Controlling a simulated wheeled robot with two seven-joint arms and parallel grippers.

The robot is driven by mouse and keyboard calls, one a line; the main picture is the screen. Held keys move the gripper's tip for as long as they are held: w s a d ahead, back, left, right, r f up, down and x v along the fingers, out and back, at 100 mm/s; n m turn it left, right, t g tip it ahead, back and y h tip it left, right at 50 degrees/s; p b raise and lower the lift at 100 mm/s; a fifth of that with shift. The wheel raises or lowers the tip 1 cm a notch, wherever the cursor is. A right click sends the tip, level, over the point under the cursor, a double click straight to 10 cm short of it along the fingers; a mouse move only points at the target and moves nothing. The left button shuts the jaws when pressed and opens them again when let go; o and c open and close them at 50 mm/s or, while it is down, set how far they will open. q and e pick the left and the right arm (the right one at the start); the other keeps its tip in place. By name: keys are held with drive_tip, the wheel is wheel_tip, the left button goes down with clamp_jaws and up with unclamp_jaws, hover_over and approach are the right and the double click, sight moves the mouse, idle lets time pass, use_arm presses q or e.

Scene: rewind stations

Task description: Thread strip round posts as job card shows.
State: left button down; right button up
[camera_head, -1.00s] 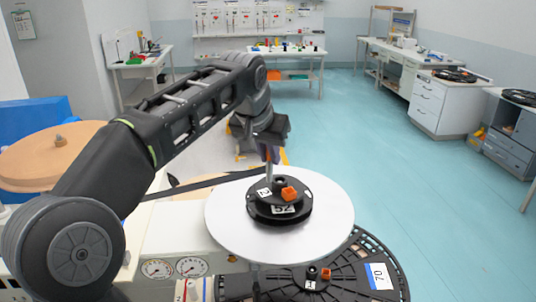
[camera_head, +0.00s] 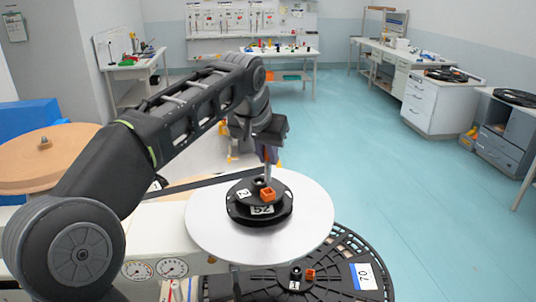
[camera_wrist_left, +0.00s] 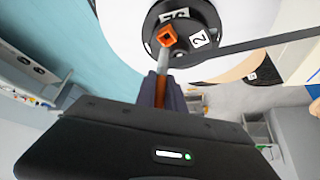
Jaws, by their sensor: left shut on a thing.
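My left gripper (camera_head: 268,150) hangs above the black numbered hub (camera_head: 262,209) on a white disc (camera_head: 205,235). In the left wrist view its fingers (camera_wrist_left: 163,90) are shut on a slim thing with an orange part and a silver rod (camera_wrist_left: 163,58). The rod points at the orange square knob (camera_head: 268,195) on the hub; I cannot tell whether they touch. A dark strip (camera_head: 205,184) runs from the hub to the left. In the left wrist view the strip (camera_wrist_left: 250,43) runs off right. My right gripper is out of view.
A black slotted disc (camera_head: 335,275) with a white label stands in front, lower right. A tan round disc (camera_head: 40,165) is at the left. Two gauges (camera_head: 172,268) sit on the pale panel below. Open blue floor (camera_head: 400,170) lies to the right.

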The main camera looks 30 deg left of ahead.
sight(267, 167)
use_arm(q)
drive_tip(key=shift+f, duration=0.15)
drive_tip(key=shift+f+b, duration=1.75)
drive_tip(key=shift+f, duration=0.25)
drive_tip(key=c, duration=1.3)
unclamp_jaws()
drive_tip(key=shift+c, duration=0.2)
drive_tip(key=v, duration=0.7)
drive_tip(key=shift+s+r+b, duration=0.2)
drive_tip(key=shift+r+b, duration=0.15)
drive_tip(key=shift+f, duration=0.1)
